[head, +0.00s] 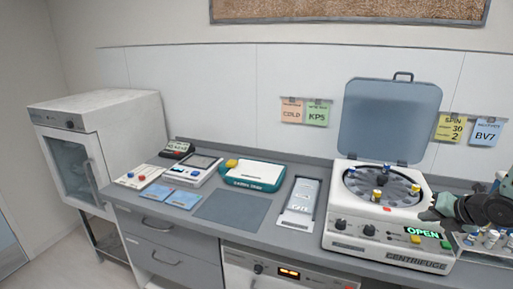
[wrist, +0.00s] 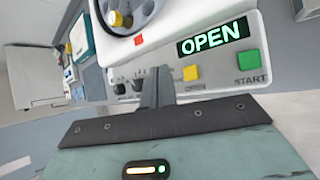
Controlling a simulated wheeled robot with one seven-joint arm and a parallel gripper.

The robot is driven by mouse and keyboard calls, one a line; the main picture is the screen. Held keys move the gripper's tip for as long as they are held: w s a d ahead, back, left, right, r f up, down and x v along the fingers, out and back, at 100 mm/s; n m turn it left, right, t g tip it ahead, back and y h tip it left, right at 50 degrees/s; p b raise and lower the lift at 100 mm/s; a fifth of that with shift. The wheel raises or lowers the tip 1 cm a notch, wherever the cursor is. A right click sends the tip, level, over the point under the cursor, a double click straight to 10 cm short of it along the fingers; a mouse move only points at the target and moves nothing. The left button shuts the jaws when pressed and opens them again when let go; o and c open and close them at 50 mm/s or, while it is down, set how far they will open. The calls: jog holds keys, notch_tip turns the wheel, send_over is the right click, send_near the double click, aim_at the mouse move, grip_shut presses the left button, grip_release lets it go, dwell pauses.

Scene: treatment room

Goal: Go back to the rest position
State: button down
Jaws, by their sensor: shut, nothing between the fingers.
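My gripper (head: 432,214) is at the right of the head view, in front of the right side of the centrifuge (head: 345,236). In the wrist view my gripper (wrist: 158,72) shows its fingers together with nothing between them, over the front panel of the centrifuge (wrist: 262,35). The centrifuge lid (head: 390,115) stands raised and its display (wrist: 213,37) reads OPEN. Its rotor holds a few capped tubes, one with a yellow cap (head: 378,193).
A tube rack (head: 484,243) stands right of the centrifuge, partly behind my arm. Left of the centrifuge are a grey tray (head: 300,203), a teal device (head: 252,175), a dark mat (head: 232,208) and small instruments. A white cabinet (head: 108,112) stands far left. Space above the left counter is clear.

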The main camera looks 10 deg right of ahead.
jog(key=w+a+r+m+g+b, duration=0.1)
jog(key=w+a+m, duration=0.15)
jog(key=a, duration=0.45)
jog(key=w+a+r+m+g, duration=0.1)
jog(key=w+a+r+m, duration=0.15)
jog(key=a, duration=0.35)
jog(key=s+a+r+m+g+b, duration=0.1)
jog(key=s+a+m, duration=0.15)
jog(key=a, duration=0.45)
jog(key=s+a+m+g, duration=0.15)
jog(key=a+m, duration=0.25)
jog(key=a, duration=0.4)
jog(key=s+a+r+m+g+b, duration=0.1)
jog(key=s+a+m, duration=0.3)
jog(key=s+a, duration=0.4)
jog(key=s+a+r+m+g+b, duration=0.1)
jog(key=s+a+m+g, duration=0.2)
jog(key=s+a, duration=0.5)
jog(key=s+m, duration=0.1)
jog(key=s, duration=0.5)
jog(key=shift+s+r+g, duration=0.25)
jog(key=shift+s+g, duration=0.1)
jog(key=shift+s, duration=0.05)
jog(key=shift+m, duration=0.25)
